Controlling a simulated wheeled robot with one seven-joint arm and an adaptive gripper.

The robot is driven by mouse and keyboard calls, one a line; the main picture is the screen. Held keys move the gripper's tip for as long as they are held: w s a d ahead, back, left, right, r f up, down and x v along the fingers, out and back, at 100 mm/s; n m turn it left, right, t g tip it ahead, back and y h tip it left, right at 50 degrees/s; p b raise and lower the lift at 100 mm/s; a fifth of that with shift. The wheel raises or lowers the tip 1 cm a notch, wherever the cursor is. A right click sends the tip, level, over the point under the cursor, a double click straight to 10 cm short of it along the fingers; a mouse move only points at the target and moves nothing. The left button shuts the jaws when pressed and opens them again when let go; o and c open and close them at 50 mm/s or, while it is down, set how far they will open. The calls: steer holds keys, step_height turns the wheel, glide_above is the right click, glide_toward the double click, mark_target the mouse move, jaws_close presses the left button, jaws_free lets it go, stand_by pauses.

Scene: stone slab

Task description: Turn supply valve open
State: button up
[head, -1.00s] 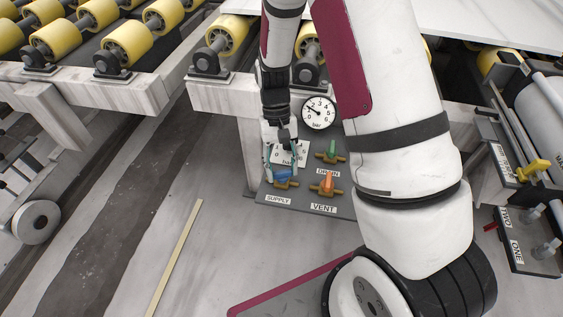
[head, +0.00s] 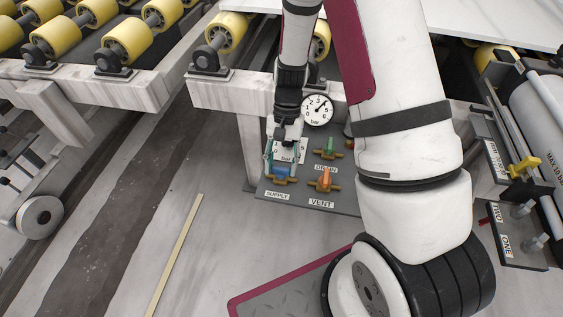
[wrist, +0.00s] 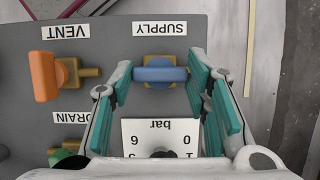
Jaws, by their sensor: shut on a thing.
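The supply valve has a blue handle (wrist: 160,74) on a brass body, beside the SUPPLY label (wrist: 160,28). My gripper (wrist: 162,78) is shut on the blue handle, with one teal-padded finger at each end. It also shows in the head view (head: 282,160), above the panel's left part. A square gauge (wrist: 158,136) marked bar is partly hidden behind my gripper. The round gauge's (head: 317,110) needle points up and right.
The orange vent handle (wrist: 43,76) stands crosswise to its brass body, close beside the supply valve. The green drain handle (head: 329,146) is above it in the head view. Roller conveyor frames (head: 228,95) stand behind. Open floor (head: 225,240) lies left of the panel.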

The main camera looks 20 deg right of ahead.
steer(key=o, duration=1.2)
steer(key=shift+c, duration=0.2)
steer(key=v, duration=1.2)
steer(key=shift+a, duration=0.1)
